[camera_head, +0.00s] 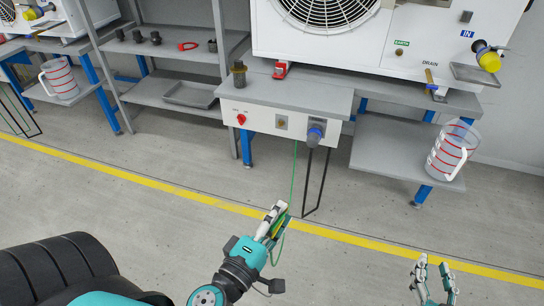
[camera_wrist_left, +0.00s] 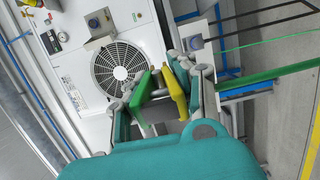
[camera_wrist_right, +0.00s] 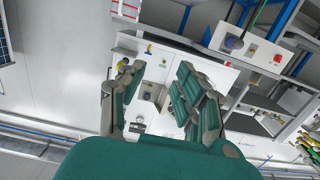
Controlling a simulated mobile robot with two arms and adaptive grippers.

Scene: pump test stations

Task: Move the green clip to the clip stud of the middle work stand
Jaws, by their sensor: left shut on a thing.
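The green clip (camera_head: 281,222) has green and yellow parts, and a thin green cable runs from it up to the middle work stand (camera_head: 297,95). My left gripper (camera_head: 275,215) is shut on it, held low in front of the stand. In the left wrist view the clip's green part (camera_wrist_left: 141,92) and yellow part (camera_wrist_left: 175,95) lie between the fingers. A small square plate (camera_head: 281,122) sits on the stand's front panel; I cannot tell whether it carries the clip stud. My right gripper (camera_head: 434,275) is open and empty at the bottom right.
The stand's panel also has a red switch (camera_head: 241,119) and a blue-grey connector (camera_head: 315,134). A large white fan unit (camera_head: 390,60) stands behind. A clear jug (camera_head: 447,155) is on the right lower shelf.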

